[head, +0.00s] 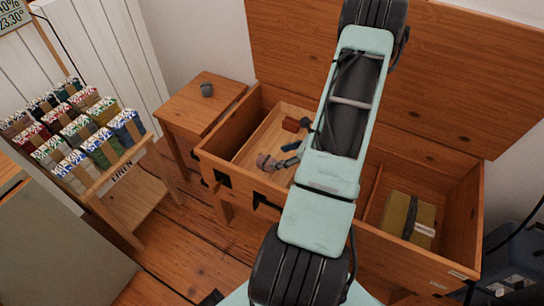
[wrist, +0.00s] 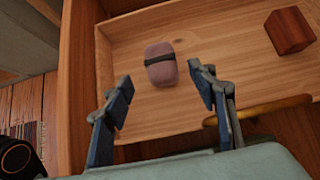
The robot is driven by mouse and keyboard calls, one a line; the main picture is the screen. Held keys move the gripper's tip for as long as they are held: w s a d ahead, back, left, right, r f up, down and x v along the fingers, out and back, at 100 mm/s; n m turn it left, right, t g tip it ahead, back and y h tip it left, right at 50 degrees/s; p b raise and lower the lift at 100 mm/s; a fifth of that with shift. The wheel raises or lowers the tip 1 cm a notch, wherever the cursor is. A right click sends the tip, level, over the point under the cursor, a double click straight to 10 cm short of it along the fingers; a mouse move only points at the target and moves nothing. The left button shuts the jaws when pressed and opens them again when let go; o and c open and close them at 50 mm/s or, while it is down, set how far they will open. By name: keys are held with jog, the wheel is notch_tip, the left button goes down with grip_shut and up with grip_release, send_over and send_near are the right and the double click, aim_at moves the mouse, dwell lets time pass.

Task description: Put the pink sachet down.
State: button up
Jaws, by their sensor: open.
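The pink sachet (wrist: 161,70), a small mauve-pink pouch with a dark band around its middle, lies on the floor of a pale wooden tray (wrist: 222,42). In the head view the sachet (head: 264,161) shows near the tray's front, just left of my fingers. My gripper (wrist: 160,76) is open, with one blue-padded finger at each side of the sachet in the picture and clear gaps to both. In the head view my gripper (head: 286,155) is over the tray. Nothing is between the fingers' pads that I can see gripped.
A red-brown block (wrist: 289,31) lies in the tray to the right. The tray sits inside an open wooden chest (head: 226,164), whose right part holds an olive package (head: 408,215). A side table (head: 190,104) and a rack of packets (head: 118,185) stand left.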

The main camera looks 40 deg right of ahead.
jog(key=shift+v, duration=1.65)
